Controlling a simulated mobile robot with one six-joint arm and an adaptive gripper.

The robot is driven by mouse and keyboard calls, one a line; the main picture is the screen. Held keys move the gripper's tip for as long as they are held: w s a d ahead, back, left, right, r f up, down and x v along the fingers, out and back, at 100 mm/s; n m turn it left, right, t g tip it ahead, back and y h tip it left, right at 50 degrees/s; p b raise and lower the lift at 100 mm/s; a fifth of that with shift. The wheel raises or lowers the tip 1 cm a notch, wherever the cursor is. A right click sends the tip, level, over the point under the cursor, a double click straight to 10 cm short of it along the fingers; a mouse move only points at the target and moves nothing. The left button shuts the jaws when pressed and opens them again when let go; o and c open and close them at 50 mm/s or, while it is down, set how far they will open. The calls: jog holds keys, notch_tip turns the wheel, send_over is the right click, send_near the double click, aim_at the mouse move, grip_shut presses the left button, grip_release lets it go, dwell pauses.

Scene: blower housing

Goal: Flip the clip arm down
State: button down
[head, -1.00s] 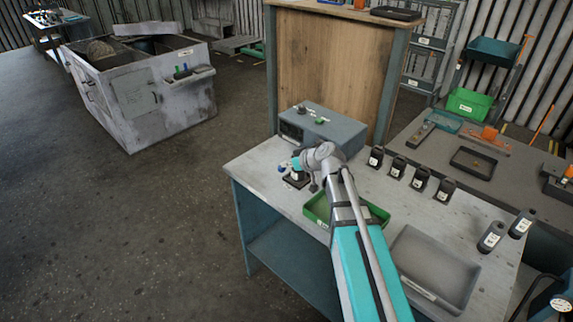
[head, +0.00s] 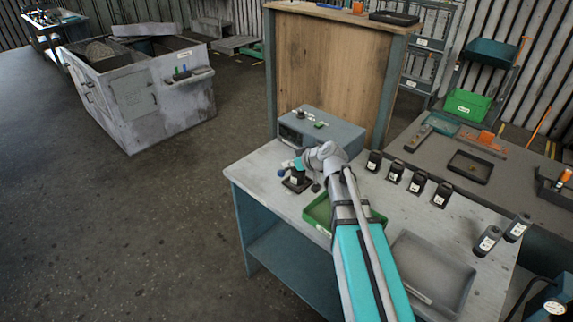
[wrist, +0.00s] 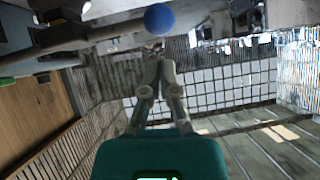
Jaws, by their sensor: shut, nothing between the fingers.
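The clip (head: 297,184) is a small dark-based fixture on the near left part of the grey bench. A blue ball knob (head: 281,173) shows at its left side, low over the bench; I take it for the end of the clip arm. The ball also shows in the wrist view (wrist: 159,18), beyond my fingertips and apart from them. My gripper (wrist: 160,58) is shut and empty, its two fingers together. In the head view my gripper (head: 290,163) is small, just above the clip, and partly hides it. The clip arm's exact angle is hard to tell.
A grey box (head: 322,131) with knobs stands just behind the clip. A green tray (head: 318,216) and a grey tray (head: 432,270) lie on the bench under and beside my arm. Several black bottles (head: 418,182) stand to the right. The bench's left edge is clear.

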jog(key=r+p+v, duration=0.1)
jog(key=p+v, duration=0.5)
jog(key=v, duration=0.5)
jog(key=shift+w, duration=0.35)
jog(key=shift+s+a+f, duration=0.1)
jog(key=shift+f, duration=0.05)
jog(key=s+d+f+m+g+h, duration=0.1)
jog(key=s+f+m+g+h, duration=0.2)
jog(key=s, duration=0.5)
jog(key=s+d+f+m+g+h, duration=0.1)
jog(key=s+f+m+g+h, duration=0.3)
jog(key=s, duration=0.3)
jog(key=shift+s+d+f+g+h, duration=0.4)
jog(key=shift+f+h, duration=0.2)
jog(key=shift+h, duration=0.1)
dwell(1.0)
